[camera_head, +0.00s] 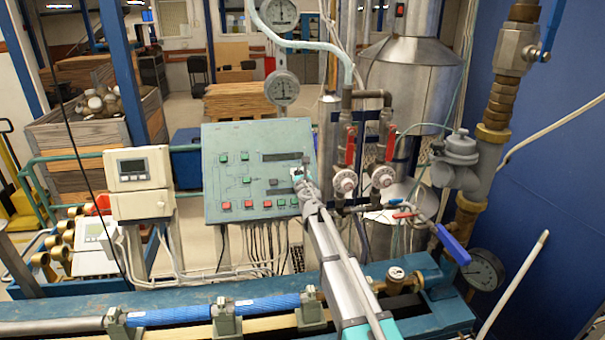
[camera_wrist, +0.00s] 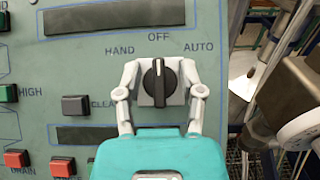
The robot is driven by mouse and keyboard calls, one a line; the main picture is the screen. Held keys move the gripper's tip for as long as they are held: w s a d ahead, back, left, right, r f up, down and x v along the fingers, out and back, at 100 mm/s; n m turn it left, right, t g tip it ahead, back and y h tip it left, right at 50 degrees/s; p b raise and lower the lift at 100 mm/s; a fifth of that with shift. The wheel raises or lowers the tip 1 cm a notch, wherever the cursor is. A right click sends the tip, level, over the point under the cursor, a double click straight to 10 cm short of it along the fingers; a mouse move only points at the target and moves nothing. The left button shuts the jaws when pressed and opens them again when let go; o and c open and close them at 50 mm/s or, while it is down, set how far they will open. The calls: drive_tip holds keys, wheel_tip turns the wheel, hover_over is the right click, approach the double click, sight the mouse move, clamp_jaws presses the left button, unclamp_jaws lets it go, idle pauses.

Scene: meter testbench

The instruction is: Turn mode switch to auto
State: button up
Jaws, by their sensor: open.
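The mode switch (camera_wrist: 159,83) is a black rotary knob on a grey square plate, under the labels HAND, OFF and AUTO on the green control panel (camera_wrist: 75,90). Its white pointer line is near upright, toward OFF. My gripper (camera_wrist: 159,76) has its two grey fingers spread on either side of the knob, around the plate, with a gap to the knob on both sides. In the head view my gripper (camera_head: 302,181) is at the right part of the panel (camera_head: 225,150) and hides the switch there.
Red, green and black push buttons (camera_wrist: 75,105) lie left of the switch. Red-handled valves (camera_head: 350,145) and pipes stand right of the panel. A blue bench (camera_head: 180,305) with a blue pipe runs below. A white meter box (camera_head: 138,168) stands left.

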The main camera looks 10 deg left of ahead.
clamp_jaws()
drive_tip(key=shift+s+d, duration=0.1)
drive_tip(key=shift+s, duration=0.05)
